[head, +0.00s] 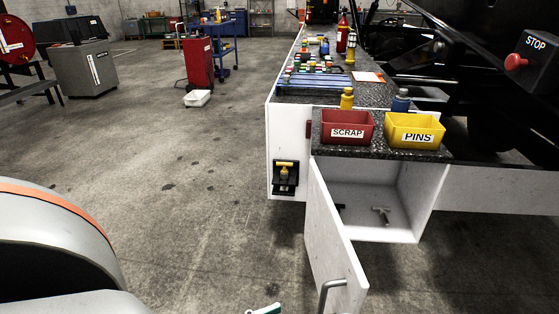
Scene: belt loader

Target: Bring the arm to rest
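Neither of my grippers shows in the head view, so I cannot see whether they are open or shut. A white cabinet (429,192) under the end of the speckled counter stands open. Its door (331,240) is swung out toward me, with a metal handle (328,292) near its lower edge. A small grey T-shaped metal part (381,214) lies on the cabinet floor. A small dark thing beside it is partly hidden by the door.
A red SCRAP bin (347,141) and a yellow PINS bin (415,144) stand on the counter. Bottles and coloured parts lie behind them. A red stop button (515,62) is at right. A red cart (200,62) stands farther back. The left floor is mostly clear.

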